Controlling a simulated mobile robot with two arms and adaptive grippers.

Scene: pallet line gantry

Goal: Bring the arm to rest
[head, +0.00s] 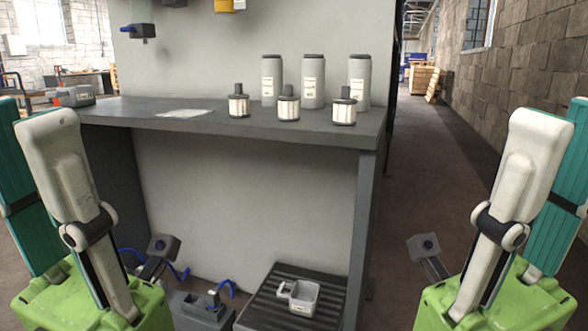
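My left arm (68,165) comes in at the left edge and my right arm (522,165) at the right edge. Both are folded in nearly mirrored poses, with upright white links and dark joints. Both arms are clear of the grey workbench (250,130) between them. No gripper fingers show in the head view, so I cannot see whether either gripper is open or holds anything.
On the bench stand tall grey canisters (312,85), small black-topped jars (288,108) and a white sheet (185,113). Below, a grey handled cup (303,297) sits on a ribbed black platform (262,300). The aisle (430,170) at right is clear.

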